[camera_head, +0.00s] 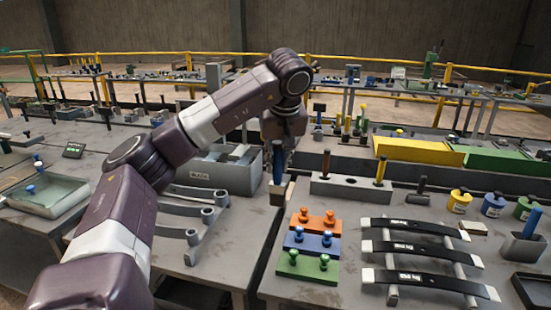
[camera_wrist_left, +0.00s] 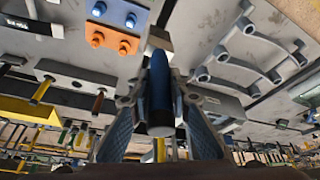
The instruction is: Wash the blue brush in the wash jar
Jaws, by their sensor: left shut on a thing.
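My left gripper (camera_head: 279,148) is shut on the blue brush (camera_head: 277,168) and holds it upright, left of the brush block. In the left wrist view the blue brush (camera_wrist_left: 159,90) stands between the two fingers (camera_wrist_left: 160,100). A grey block (camera_head: 345,189) on the right bench holds a brown-handled brush (camera_head: 326,163) and a yellow-handled brush (camera_head: 380,170), with an empty hole between them. A grey open container (camera_head: 522,248) with a blue-topped thing in it stands at the far right; I cannot tell whether it is the wash jar. My right gripper is out of view.
Yellow, blue and green paint pots (camera_head: 493,204) stand at the right. Orange, blue and green knobbed blocks (camera_head: 308,265) and a rack with dark curved strips (camera_head: 420,248) fill the front of the bench. A grey bin (camera_head: 222,173) stands behind my arm. A gap separates the benches.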

